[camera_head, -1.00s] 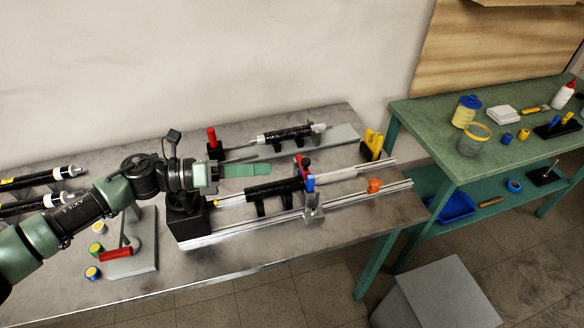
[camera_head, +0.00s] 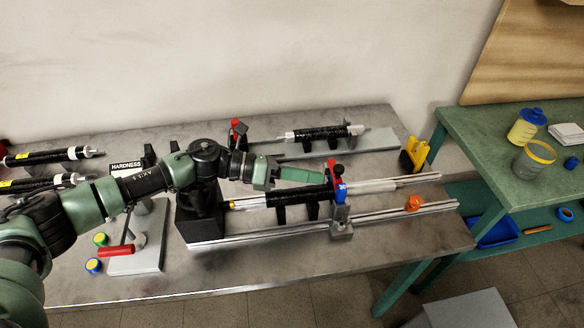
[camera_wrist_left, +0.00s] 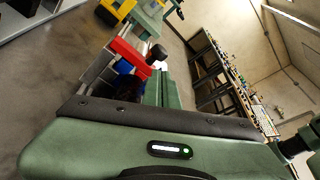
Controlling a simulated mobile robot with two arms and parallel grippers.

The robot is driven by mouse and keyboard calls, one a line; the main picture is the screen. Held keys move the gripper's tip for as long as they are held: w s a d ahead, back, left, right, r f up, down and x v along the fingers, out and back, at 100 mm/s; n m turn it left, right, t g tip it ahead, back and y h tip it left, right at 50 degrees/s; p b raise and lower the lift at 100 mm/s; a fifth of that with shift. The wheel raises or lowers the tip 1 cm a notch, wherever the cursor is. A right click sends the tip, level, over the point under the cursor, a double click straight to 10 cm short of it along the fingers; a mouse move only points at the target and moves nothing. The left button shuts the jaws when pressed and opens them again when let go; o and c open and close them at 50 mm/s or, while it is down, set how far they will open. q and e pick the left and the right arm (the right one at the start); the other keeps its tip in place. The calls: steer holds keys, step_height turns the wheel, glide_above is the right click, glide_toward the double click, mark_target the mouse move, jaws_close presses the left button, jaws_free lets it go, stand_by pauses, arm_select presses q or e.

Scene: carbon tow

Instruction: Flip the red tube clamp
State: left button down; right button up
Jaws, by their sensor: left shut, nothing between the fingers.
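The red tube clamp (camera_head: 334,169) stands at the right end of a black tube (camera_head: 290,196) on the metal rail fixture. It has a dark knob on top and a blue part (camera_head: 341,190) beside it. In the left wrist view the red clamp (camera_wrist_left: 130,57) shows just left of the fingers, with its black knob (camera_wrist_left: 157,52) near them. My left gripper (camera_head: 321,177) is shut and empty, its green fingers pointing right at the clamp's left side. In the wrist view its fingers (camera_wrist_left: 166,88) look close to the clamp; I cannot tell whether they touch. My right gripper is out of view.
A second black tube (camera_head: 320,132) lies behind on a grey plate, with another red piece (camera_head: 237,124) near its left end. A yellow holder (camera_head: 413,155) and an orange piece (camera_head: 413,202) stand to the right.

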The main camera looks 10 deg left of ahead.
arm_select(q)
steer(key=shift+w+d, duration=0.15)
steer(key=shift+d, duration=0.55)
steer(key=shift+w+d+f, duration=0.1)
steer(key=shift+d+f, duration=0.2)
steer(key=shift+d, duration=0.3)
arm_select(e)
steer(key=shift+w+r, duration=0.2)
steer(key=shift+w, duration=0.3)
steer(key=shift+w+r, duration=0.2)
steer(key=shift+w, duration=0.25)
arm_select(q)
steer(key=shift+w+r+n, duration=0.1)
steer(key=shift+r+n, duration=0.1)
steer(key=shift+n, duration=0.1)
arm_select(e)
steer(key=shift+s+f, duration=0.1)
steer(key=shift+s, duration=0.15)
